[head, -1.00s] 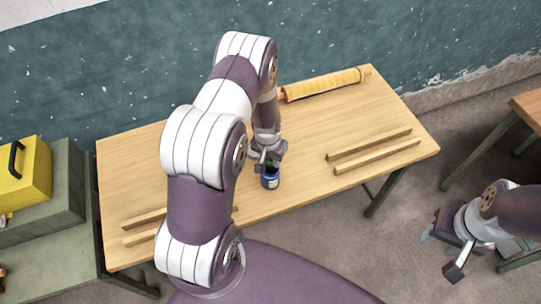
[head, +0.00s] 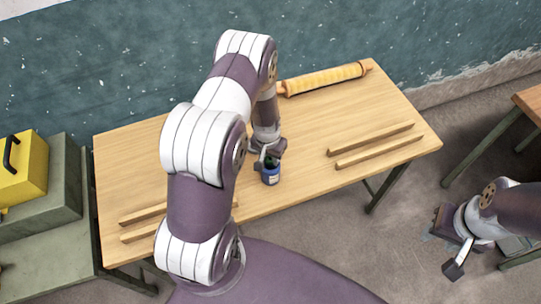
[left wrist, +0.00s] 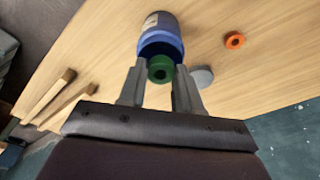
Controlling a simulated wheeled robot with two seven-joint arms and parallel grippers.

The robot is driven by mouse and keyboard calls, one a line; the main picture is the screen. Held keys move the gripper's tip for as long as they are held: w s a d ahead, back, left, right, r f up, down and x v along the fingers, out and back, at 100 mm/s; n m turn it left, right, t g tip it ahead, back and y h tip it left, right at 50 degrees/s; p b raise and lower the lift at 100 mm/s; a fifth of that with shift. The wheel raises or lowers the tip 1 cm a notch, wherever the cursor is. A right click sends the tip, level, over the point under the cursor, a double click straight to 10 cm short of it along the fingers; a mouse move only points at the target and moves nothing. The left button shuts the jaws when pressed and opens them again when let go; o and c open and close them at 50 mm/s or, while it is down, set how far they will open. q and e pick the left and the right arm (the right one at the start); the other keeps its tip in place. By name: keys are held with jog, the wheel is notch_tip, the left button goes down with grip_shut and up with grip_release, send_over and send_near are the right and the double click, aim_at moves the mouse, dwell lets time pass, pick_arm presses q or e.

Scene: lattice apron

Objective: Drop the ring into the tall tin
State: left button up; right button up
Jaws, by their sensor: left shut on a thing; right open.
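The tall blue tin (head: 271,177) stands upright on the wooden table, near its front edge; it also shows in the left wrist view (left wrist: 160,28), mouth towards my gripper. My left gripper (left wrist: 160,72) is shut on a green ring (left wrist: 160,69), one finger on each side. In the left wrist view the ring overlaps the tin's mouth; I cannot tell whether it is above the rim or partly inside. In the head view my left gripper (head: 268,156) is right at the tin's top. My right gripper (head: 441,250) is open and empty, off the table to the right.
An orange ring (left wrist: 234,40) and a grey disc (left wrist: 203,76) lie on the table (head: 305,131) near the tin. Wooden strips (head: 372,139) lie at right and left. A yellow roller (head: 325,79) lies along the back. A yellow box (head: 22,170) stands at far left.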

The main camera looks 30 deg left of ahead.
dwell(0.3)
pick_arm(q)
jog(key=o, duration=1.1)
jog(key=shift+o, duration=0.2)
notch_tip(320, 180, up, 13)
jog(key=s+b, duration=0.1)
jog(key=b, duration=0.1)
jog(key=shift+s+f, duration=0.2)
jog(key=shift+s, duration=0.05)
jog(key=s+d+r+b, duration=0.4)
jog(key=s+d, duration=0.4)
jog(key=s, duration=0.3)
jog(key=shift+s+m, duration=0.35)
jog(key=shift+m, duration=0.05)
